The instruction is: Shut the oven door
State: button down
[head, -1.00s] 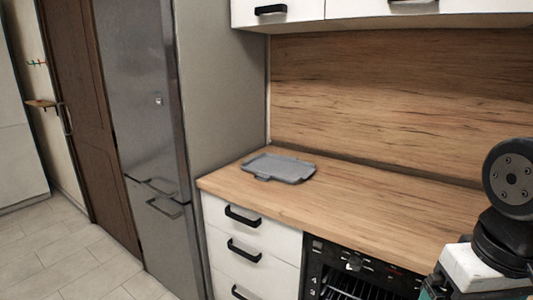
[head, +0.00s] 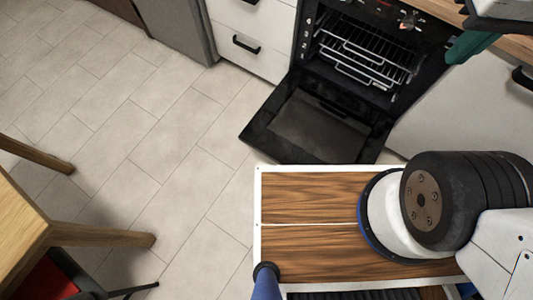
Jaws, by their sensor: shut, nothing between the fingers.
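The oven (head: 370,45) is black and stands under the worktop. Its door (head: 312,125) is folded down, wide open, and lies out over the floor in the middle of the head view. The dark cavity shows wire racks (head: 365,55). My gripper (head: 466,48), with teal fingers, is at the upper right, in front of the oven's right side and the cabinet beside it. It is shut and empty, apart from the door. Part of it is cut off by the picture edge.
White drawers (head: 250,40) stand left of the oven, and a white cabinet front (head: 440,110) is right of it. A wooden table (head: 25,225) and a red-seated chair (head: 45,280) are at the lower left. Tiled floor (head: 170,120) left of the door is clear.

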aim_at(255, 134)
jog(key=z, duration=0.85)
jog(key=k, duration=0.65)
jog(key=u, duration=1.45)
